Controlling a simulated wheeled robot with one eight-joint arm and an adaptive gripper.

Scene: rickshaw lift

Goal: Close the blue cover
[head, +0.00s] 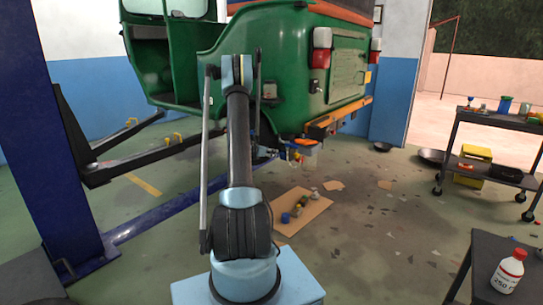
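I cannot pick out the blue cover for certain in the head view. A small blue piece (285,218) lies on a brown cardboard sheet (313,213) on the floor, beside small yellow and grey items. Small blue, red and yellow parts (294,151) show under the rear of the raised green rickshaw (272,70); they are too small to tell apart. My arm rises in the middle of the picture, in front of the rickshaw. My gripper does not show; the arm may hide it.
A blue lift post (50,120) with dark support arms stands left. A dark cart (500,122) with cups and a yellow box stands right. A dark table (487,252) bears a white, red-capped bottle (508,272). Floor between cardboard and cart is mostly open, with scattered flakes.

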